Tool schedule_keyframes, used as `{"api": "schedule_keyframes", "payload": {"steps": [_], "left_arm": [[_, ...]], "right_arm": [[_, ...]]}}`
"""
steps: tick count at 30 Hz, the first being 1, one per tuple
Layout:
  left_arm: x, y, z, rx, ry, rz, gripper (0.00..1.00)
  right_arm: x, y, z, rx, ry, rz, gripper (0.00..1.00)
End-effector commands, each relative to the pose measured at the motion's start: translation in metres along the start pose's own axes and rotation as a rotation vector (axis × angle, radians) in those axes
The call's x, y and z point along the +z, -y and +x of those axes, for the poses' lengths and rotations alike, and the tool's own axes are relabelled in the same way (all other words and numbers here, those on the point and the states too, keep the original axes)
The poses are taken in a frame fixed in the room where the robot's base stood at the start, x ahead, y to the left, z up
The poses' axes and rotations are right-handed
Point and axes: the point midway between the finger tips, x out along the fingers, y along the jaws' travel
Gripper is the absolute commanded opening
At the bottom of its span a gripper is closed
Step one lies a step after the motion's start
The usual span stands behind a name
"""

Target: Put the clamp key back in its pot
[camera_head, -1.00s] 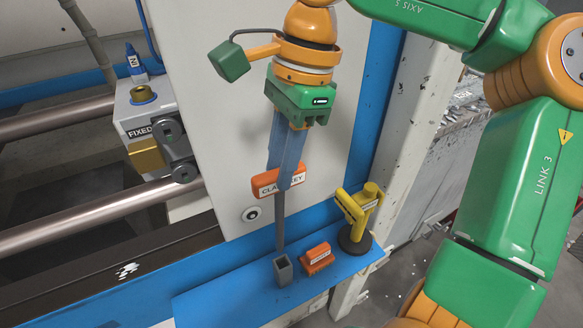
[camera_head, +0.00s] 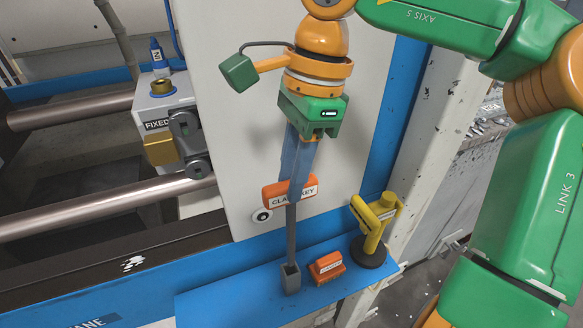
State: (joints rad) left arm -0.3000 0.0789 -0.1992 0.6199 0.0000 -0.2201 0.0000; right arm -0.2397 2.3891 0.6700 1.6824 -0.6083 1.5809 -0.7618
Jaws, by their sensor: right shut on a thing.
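The clamp key has an orange labelled handle (camera_head: 279,196) and a long grey shaft (camera_head: 291,232) that hangs down nearly upright. My right gripper (camera_head: 296,190) is shut on the handle, its bluish fingers on either side of it. The pot is a small grey square tube (camera_head: 291,279) standing on the blue shelf. The shaft's lower end is at the pot's mouth; I cannot tell for certain how deep it is inside. My left gripper is not in view.
The blue shelf (camera_head: 225,299) also holds an orange labelled block (camera_head: 327,268) just right of the pot and a yellow tool on a dark round base (camera_head: 372,228). A pale panel (camera_head: 240,120) stands behind. Steel bars (camera_head: 95,215) run at left.

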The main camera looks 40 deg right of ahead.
Motion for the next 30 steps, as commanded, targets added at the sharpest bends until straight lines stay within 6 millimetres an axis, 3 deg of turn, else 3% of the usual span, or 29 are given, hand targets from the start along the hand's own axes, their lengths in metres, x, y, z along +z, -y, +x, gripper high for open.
{"api": "schedule_keyframes", "payload": {"steps": [21,30], "left_arm": [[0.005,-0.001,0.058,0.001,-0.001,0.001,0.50],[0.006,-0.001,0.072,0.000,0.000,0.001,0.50]], "right_arm": [[-0.014,0.000,0.073,-0.001,0.001,0.000,0.00],[-0.018,0.000,0.092,-0.001,0.001,0.000,0.00]]}}
